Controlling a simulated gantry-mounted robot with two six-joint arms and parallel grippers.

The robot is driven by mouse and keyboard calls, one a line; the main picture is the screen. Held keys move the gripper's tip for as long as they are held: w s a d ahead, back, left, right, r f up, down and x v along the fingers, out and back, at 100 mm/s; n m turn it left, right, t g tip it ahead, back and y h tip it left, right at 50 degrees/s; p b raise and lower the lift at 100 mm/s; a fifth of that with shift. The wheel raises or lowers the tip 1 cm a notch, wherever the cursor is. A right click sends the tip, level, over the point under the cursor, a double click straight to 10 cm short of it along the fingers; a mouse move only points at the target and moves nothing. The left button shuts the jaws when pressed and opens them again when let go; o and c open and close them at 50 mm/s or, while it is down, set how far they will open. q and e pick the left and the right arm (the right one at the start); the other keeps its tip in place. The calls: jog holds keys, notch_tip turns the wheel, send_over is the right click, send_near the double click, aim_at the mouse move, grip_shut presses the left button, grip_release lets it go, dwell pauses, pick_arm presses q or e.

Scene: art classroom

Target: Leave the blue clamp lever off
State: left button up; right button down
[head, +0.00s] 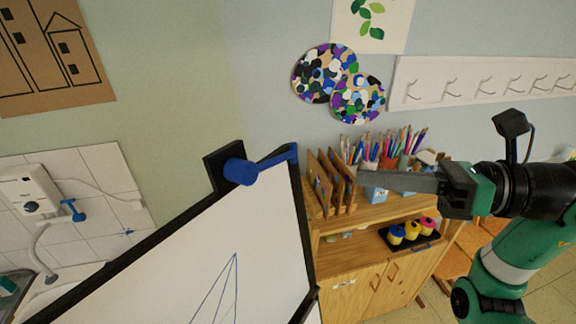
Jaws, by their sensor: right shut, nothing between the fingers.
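The blue clamp lever (262,170) sits on a black bracket at the top right corner of a white drawing board. Its round hub (240,171) is at the left and its arm points right and slightly up, ending near the board's corner. The board (200,250) has a black frame and a drawn blue triangle shape. My right gripper (366,181) is to the right of the lever, with its fingers pointing left and shut with nothing between them. A clear gap separates the fingertips from the lever's end. My left gripper is not in view.
A wooden shelf cabinet (370,275) stands behind my right gripper, with jars of pencils and brushes (388,150) and upright wooden dividers (330,185) on top. A small blue tap handle (72,210) is on the left wall by a sink. Coat hooks (480,85) hang at upper right.

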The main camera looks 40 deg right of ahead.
jog(key=x, duration=1.2)
jog(key=shift+w+a+r, duration=0.1)
jog(key=shift+r, duration=0.05)
jog(key=shift+w+d+r, duration=0.1)
jog(key=shift+d+r, duration=0.05)
jog(key=shift+r, duration=0.3)
jog(key=shift+w+d+r, duration=0.1)
jog(key=shift+r, duration=0.3)
send_near(289, 158)
jog(key=a, duration=0.2)
jog(key=shift+s+a+r, duration=0.1)
jog(key=shift+s+a, duration=0.2)
jog(key=shift+s, duration=0.05)
